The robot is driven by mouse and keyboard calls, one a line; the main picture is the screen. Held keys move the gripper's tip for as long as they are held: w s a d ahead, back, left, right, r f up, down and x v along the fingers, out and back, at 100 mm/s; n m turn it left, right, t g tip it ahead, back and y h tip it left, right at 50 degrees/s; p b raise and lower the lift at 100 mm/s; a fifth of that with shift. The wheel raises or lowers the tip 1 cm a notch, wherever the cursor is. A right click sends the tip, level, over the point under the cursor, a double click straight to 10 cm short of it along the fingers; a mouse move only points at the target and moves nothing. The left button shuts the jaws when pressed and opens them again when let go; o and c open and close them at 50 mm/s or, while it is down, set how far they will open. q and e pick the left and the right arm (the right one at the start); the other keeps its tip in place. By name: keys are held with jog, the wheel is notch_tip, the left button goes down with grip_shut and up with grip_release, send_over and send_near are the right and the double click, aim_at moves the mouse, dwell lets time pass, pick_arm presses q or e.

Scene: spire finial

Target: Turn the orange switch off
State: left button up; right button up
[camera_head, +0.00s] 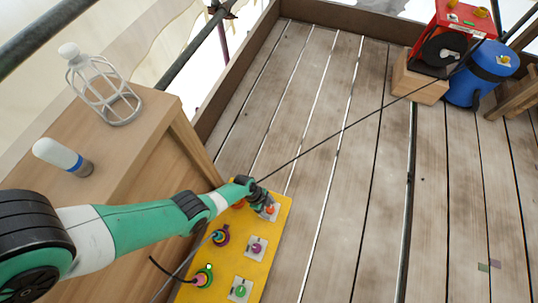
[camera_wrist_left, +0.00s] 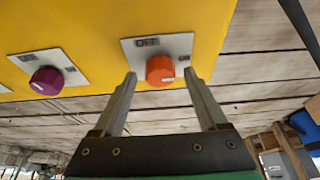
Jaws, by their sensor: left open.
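The orange switch (camera_wrist_left: 160,70) is a round knob on a pale plate reading OFF at its upper left, fixed to a yellow panel (camera_wrist_left: 90,22). In the head view the orange switch (camera_head: 270,209) shows partly beside my left gripper (camera_head: 263,200), at the panel's far end. In the left wrist view my left gripper (camera_wrist_left: 160,77) is open, its fingertips on either side of the orange knob. I cannot tell whether they touch it. A pale mark shows on the knob's lower part; its exact pointing is unclear. My right gripper is not in view.
A purple knob (camera_head: 256,247) and a green knob (camera_head: 240,290) sit on the same panel. Plugged sockets and cables are beside them. A wooden cabinet (camera_head: 150,125) bears a wire-caged lamp (camera_head: 104,92) and a white bottle (camera_head: 58,156). The plank floor (camera_head: 350,190) is mostly clear.

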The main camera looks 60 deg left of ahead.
pick_arm(q)
grip_shut()
dwell(0.4)
jog(key=shift+n, duration=0.4)
jog(key=n, duration=0.2)
jog(key=n+t+y+p, duration=0.1)
jog(key=n, duration=0.1)
jog(key=shift+s+d+n+y+p, duration=0.1)
jog(key=shift+d+n+y+p, duration=0.05)
jog(key=shift+n+y+p, duration=0.15)
jog(key=n+y, duration=0.1)
jog(key=n, duration=0.3)
jog(key=shift+d+t+y+p, duration=0.1)
jog(key=shift+t+y+p, duration=0.25)
jog(key=shift+t+y, duration=0.05)
jog(key=n+y+b, duration=0.1)
jog(key=n, duration=0.3)
jog(key=shift+d+f, duration=0.1)
jog(key=shift+n+g+y+b, duration=0.55)
jog(key=shift+n+y, duration=0.35)
jog(key=shift+n, duration=1.4)
